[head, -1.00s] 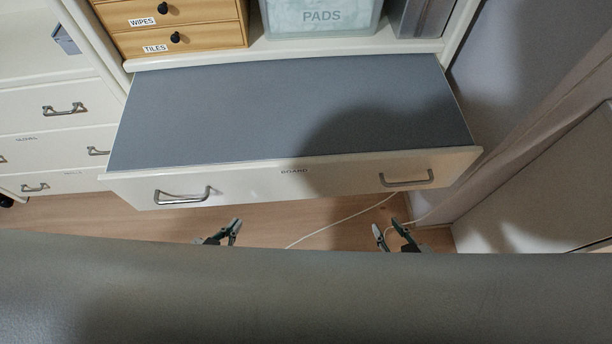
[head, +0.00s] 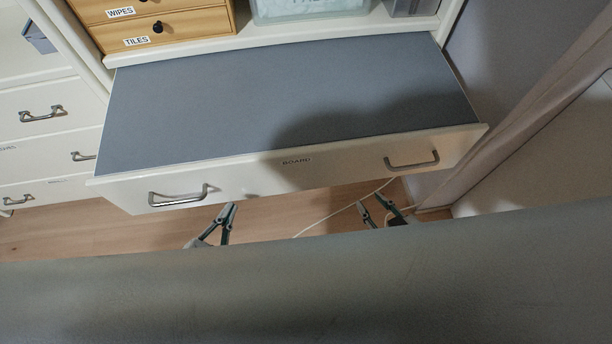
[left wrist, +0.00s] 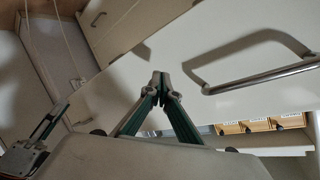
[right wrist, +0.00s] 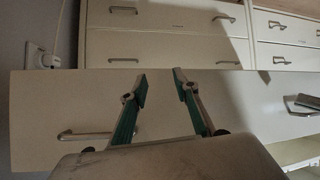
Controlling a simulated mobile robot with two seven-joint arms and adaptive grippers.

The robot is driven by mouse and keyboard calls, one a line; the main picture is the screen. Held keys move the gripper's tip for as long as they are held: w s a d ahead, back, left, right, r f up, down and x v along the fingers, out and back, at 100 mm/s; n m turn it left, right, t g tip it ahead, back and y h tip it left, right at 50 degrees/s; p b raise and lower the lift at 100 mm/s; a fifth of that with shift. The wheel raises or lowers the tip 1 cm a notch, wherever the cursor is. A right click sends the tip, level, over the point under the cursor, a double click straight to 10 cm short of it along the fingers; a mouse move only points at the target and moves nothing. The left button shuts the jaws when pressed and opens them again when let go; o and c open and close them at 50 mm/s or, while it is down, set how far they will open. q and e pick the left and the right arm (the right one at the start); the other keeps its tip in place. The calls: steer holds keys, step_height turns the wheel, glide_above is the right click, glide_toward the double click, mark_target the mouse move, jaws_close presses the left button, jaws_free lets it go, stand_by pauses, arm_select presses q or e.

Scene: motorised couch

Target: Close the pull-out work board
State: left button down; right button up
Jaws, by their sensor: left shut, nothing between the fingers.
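The pull-out work board (head: 270,95) has a grey top and a white front (head: 255,178) labelled BOARD, and it sticks out from the white cabinet. Its front has a left handle (head: 178,197) and a right handle (head: 411,162). My left gripper (head: 229,208) is shut and empty, just below the front's lower edge and right of the left handle. In the left wrist view its closed tips (left wrist: 159,75) lie before the white front, beside a handle (left wrist: 255,62). My right gripper (head: 372,202) is open and empty below the right handle; its spread tips also show in the right wrist view (right wrist: 159,75).
A grey padded surface (head: 300,285) fills the foreground, close to both grippers. Wooden drawers marked WIPES and TILES (head: 155,28) and a clear bin (head: 310,8) stand behind the board. A cable (head: 335,212) lies on the floor. A wall is at right.

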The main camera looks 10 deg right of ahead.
arm_select(q)
steer(key=s+d+r+m+h+b, duration=0.2)
steer(key=s+d+m+h+b, duration=0.15)
steer(key=d+m, duration=0.4)
steer(key=s+d+r+m+h+b, duration=0.2)
steer(key=s+d+m+h+b, duration=0.15)
steer(key=d+m, duration=0.4)
steer(key=p, duration=0.3)
glide_toward(321, 166)
steer(key=shift+h, duration=0.3)
steer(key=shift+f+x, duration=0.15)
steer(key=shift+x, duration=1.3)
steer(key=shift+f+x, duration=0.1)
steer(key=shift+x, duration=1.4)
steer(key=shift+w, duration=0.1)
